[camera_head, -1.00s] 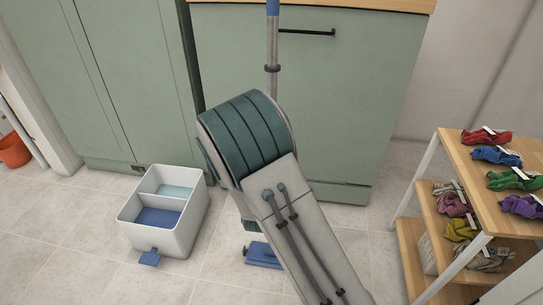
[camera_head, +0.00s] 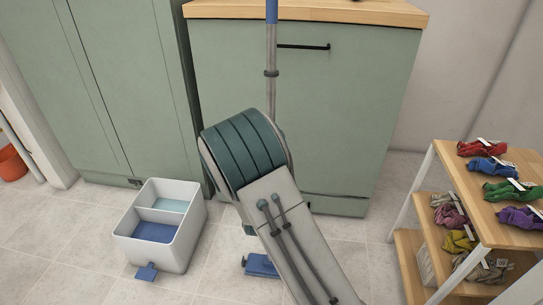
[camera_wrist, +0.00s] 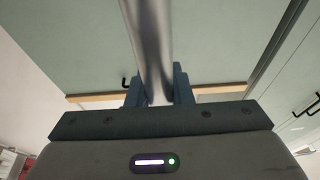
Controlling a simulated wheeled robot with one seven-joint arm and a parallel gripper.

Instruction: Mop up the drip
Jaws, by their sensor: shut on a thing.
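The mop's grey pole (camera_head: 272,55) stands about upright in front of the green cabinet, with a blue section at its top. A flat blue mop head (camera_head: 261,265) shows on the floor, partly hidden by my arm. In the wrist view my gripper (camera_wrist: 159,88) is shut on the mop pole (camera_wrist: 148,35). My arm hides the gripper in the head view. A white two-compartment bucket (camera_head: 183,250) with a blue pedal stands left of the mop head, with pale blue and darker blue inside. I see no drip on the visible floor.
Green cabinets (camera_head: 340,115) with a wooden top stand behind the mop. A wooden shelf unit (camera_head: 445,195) with several coloured cloths (camera_head: 489,167) is at the right. An orange bucket (camera_head: 11,163) is at the far left. Tiled floor (camera_head: 65,250) is clear at the lower left.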

